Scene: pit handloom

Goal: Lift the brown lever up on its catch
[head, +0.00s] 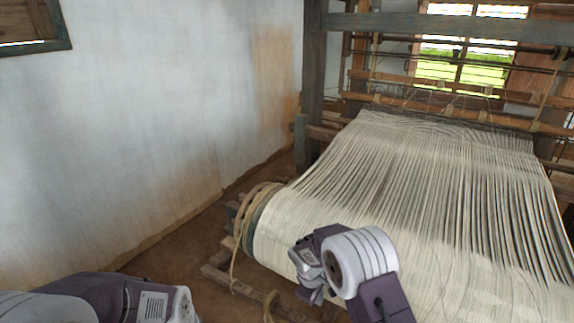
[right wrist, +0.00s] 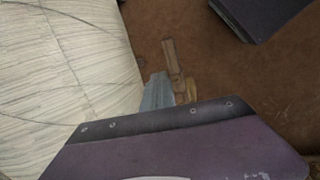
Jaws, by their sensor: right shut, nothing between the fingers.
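A short curved tan-brown piece (head: 270,303), possibly the brown lever, stands by the low wooden frame at the bottom of the head view. My right gripper (head: 310,280) is shut and empty, in front of the cloth roll and a little right of this piece. In the right wrist view a narrow brown wooden bar (right wrist: 171,58) shows over the floor, partly hidden by my purple gripper housing. I cannot tell whether it is the lever. The catch cannot be made out. Of my left arm only a forearm part shows at the lower left; its gripper is out of view.
The wide cream warp (head: 400,190) fills the right side of the loom. Rope (head: 240,235) loops around the roll's left end. A low wooden beam (head: 222,278) lies on the brown floor. The floor by the white wall (head: 150,120) is clear.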

